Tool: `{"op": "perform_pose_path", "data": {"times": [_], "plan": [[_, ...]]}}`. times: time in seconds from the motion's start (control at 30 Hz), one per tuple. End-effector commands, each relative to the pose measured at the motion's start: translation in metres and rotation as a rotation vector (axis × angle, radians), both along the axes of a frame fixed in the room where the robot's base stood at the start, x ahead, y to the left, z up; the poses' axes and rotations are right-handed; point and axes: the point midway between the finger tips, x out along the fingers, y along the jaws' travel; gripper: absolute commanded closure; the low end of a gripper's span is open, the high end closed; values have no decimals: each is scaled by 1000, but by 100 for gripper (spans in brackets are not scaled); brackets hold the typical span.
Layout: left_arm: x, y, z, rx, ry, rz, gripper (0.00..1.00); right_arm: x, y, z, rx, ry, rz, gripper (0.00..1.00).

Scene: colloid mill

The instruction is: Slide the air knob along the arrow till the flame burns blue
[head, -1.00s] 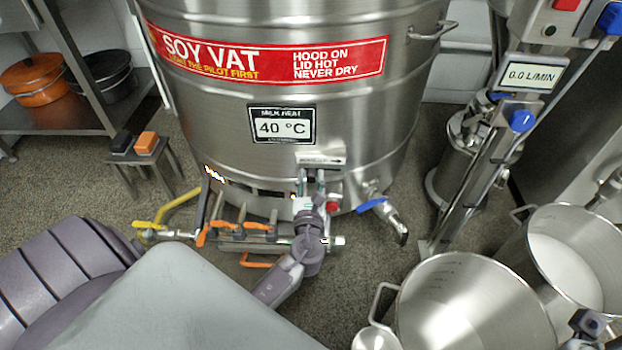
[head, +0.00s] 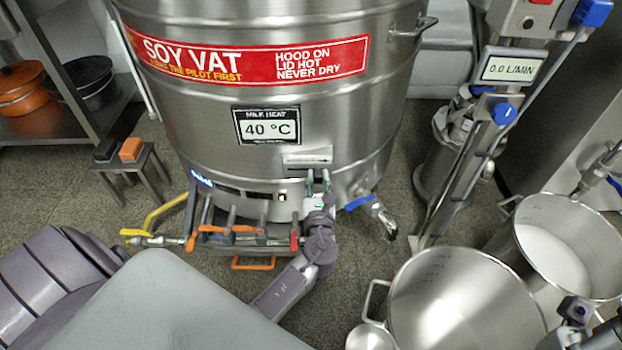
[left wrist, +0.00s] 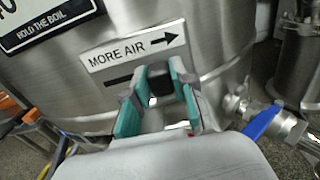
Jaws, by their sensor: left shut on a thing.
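The steel soy vat (head: 200,110) fills the upper middle of the head view. The air knob (left wrist: 160,84) is a black block in the left wrist view, between the teal pads of my left gripper (left wrist: 160,98). That gripper is shut on it. The "MORE AIR" plate (left wrist: 132,45), its arrow pointing right, is just above. A dark slot (left wrist: 118,82) shows left of the knob. In the head view my left gripper (head: 318,186) is at the vat's lower front, and it hides the knob. My right gripper is not seen.
A blue-handled tap (left wrist: 262,122) is close on the right of my left gripper. Steel pots (head: 465,305) stand at the lower right. A small stool (head: 130,165) stands left.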

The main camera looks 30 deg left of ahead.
Motion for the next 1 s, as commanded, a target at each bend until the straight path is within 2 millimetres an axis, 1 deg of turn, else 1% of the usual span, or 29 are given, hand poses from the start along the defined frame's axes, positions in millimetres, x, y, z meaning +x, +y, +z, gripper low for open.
{"op": "perform_pose_path", "data": {"times": [0.07,0.1,0.17,0.2,0.23,0.5,0.63,0.77,1.0], "plan": [[-1,2,-1,1,2,4,100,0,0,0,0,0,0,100],[-1,2,-1,1,2,4,70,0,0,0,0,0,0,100],[-1,2,-1,1,2,4,60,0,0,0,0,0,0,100],[-1,2,-1,1,2,4,54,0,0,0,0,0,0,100],[-1,2,-1,1,2,4,50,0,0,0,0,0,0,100],[-1,1,0,1,1,3,50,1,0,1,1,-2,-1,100],[-8,-3,-1,0,2,2,50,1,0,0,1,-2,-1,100],[-26,-14,-1,-2,3,2,50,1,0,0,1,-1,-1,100],[-71,-41,-1,-2,3,3,50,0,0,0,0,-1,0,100]]}}
